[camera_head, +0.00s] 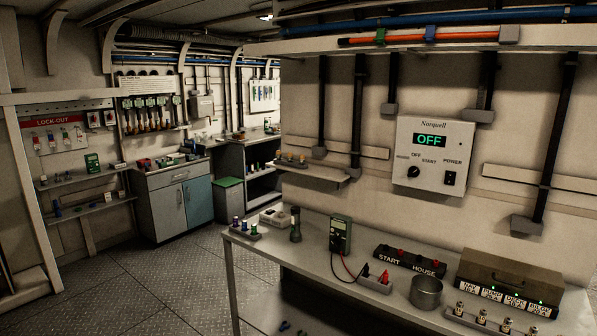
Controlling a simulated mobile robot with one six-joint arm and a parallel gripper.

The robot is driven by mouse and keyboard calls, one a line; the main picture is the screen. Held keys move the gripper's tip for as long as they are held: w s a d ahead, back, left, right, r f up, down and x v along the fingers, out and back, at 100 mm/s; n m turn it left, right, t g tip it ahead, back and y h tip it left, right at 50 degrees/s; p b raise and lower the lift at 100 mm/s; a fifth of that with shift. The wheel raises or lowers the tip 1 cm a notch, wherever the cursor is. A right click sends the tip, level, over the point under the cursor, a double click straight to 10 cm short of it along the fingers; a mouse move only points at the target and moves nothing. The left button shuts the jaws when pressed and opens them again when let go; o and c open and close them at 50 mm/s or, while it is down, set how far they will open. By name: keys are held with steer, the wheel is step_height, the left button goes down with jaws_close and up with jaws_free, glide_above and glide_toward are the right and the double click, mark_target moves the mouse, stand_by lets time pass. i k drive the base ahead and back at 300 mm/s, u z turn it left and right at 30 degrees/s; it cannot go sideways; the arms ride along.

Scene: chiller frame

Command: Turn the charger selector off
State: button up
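The charger (434,155) is a pale wall box marked "Norquell", on the wall above the bench at the right. Its display (429,140) reads "OFF" in green. The black selector knob (414,172) is at the lower left of its face, with "OFF" above it, "START" to its right and a small unreadable label to its left. Where the knob points is too small to tell. A black power switch (449,178) is to the right of the knob, under "POWER". My gripper is not in view.
The bench (318,249) below the charger holds a green multimeter (340,234), a "START HOUSE" strip (409,260), a metal cup (426,292) and a brown box (510,283). A small shelf (313,172) juts out left of the charger. Open floor (180,285) lies at the left.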

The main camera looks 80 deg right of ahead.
mark_target(413, 170)
steer(key=z, duration=3.7)
steer(key=i, duration=1.65)
